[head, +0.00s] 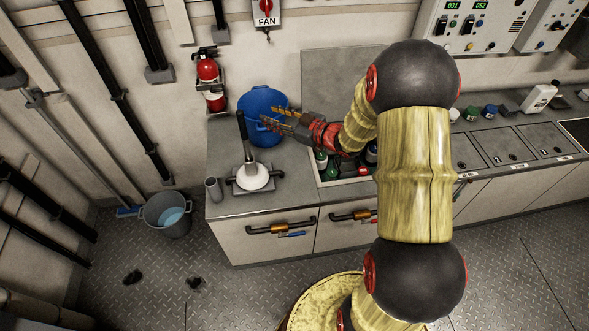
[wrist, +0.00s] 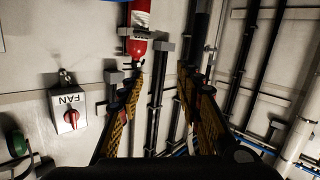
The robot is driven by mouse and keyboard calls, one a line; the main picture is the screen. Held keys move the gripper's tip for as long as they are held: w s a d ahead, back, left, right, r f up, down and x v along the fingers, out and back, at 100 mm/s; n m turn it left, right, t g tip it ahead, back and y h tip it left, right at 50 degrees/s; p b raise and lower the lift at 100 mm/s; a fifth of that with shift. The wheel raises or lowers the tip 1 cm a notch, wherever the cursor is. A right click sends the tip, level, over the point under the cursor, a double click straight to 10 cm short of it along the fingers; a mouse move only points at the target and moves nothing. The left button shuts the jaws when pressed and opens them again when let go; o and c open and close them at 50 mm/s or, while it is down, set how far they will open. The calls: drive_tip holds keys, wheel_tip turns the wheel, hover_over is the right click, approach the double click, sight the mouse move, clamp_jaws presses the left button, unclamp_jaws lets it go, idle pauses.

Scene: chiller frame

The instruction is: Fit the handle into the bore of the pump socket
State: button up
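The handle (head: 243,138), with a dark grip and a paler lower rod, stands nearly upright, leaning slightly left, at the left end of the counter. Its lower end meets the pump, which has a round white top (head: 252,178) on a grey base plate. I cannot tell how deep the rod sits in the bore, as the socket opening is too small to make out. My gripper (head: 264,117) is to the right of the handle's upper part, in front of the blue bucket, fingers pointing left. In the wrist view its fingers (wrist: 155,82) are apart with nothing clearly held between them.
A blue bucket (head: 264,101) stands behind the handle. A small grey cylinder (head: 213,189) stands left of the pump. A recess with bottles (head: 321,160) lies to the right. A fire extinguisher (head: 208,78) hangs on the wall. A grey bucket (head: 166,221) is on the floor.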

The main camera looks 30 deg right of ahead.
drive_tip(key=s+d+r+m+g+h, duration=0.1)
drive_tip(key=s+r+m+h, duration=0.2)
drive_tip(key=r, duration=0.4)
drive_tip(key=s+d+r+m+g+h, duration=0.1)
drive_tip(key=s+d+r+h, duration=0.15)
drive_tip(key=r+h, duration=0.4)
drive_tip(key=s+a+m+g+y, duration=0.1)
drive_tip(key=s+a+g, duration=0.2)
drive_tip(key=s, duration=1.2)
drive_tip(key=s+a+m+g+y, duration=0.1)
drive_tip(key=s+a+m+g, duration=0.1)
drive_tip(key=s+a, duration=0.8)
drive_tip(key=s+g, duration=0.1)
drive_tip(key=s, duration=0.4)
drive_tip(key=shift+s+r+g, duration=0.15)
drive_tip(key=shift+r+g, duration=0.05)
drive_tip(key=shift+g, duration=0.2)
drive_tip(key=shift+y, duration=0.25)
drive_tip(key=shift+c, duration=0.2)
